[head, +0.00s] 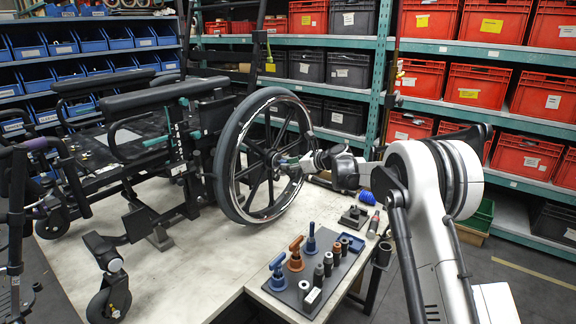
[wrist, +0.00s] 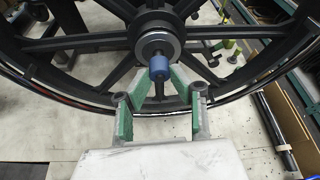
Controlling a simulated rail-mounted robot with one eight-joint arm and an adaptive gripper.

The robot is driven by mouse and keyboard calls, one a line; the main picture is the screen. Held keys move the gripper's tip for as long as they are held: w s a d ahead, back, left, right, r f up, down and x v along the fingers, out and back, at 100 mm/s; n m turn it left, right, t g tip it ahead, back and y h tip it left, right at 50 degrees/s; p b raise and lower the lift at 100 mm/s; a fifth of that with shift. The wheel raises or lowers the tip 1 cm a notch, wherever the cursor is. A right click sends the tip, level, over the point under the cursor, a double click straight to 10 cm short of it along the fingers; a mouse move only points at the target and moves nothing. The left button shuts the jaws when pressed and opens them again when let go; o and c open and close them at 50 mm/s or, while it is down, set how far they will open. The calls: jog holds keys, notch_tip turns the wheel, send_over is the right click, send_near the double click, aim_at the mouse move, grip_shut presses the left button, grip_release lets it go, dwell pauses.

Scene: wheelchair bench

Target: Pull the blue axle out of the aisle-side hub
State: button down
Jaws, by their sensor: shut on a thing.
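The blue axle (wrist: 159,68) sticks out from the centre of the round grey hub (wrist: 157,43) in the wrist view. The hub is in the middle of the black spoked wheel (head: 241,178) on the aisle side of the wheelchair (head: 150,130). My gripper (wrist: 160,77) has its green-padded fingers on either side of the axle's blue end and is shut on it. In the head view my gripper (head: 289,163) reaches the hub from the right and hides the axle there. How far the axle sits inside the hub cannot be told.
A dark rack (head: 329,291) with blue and orange handled pieces and several cylinders stands at the bench's front right. A black block (head: 353,217), a blue coiled item (head: 366,198) and a blue tray (head: 351,241) lie nearby. Shelves of red bins (head: 484,86) stand behind.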

jog(key=shift+s+d+b, duration=0.25)
jog(key=shift+s+d, duration=0.2)
jog(key=shift+d, duration=0.25)
jog(key=shift+s+d+b, duration=0.2)
jog(key=shift+s+d, duration=0.25)
jog(key=shift+d, duration=0.25)
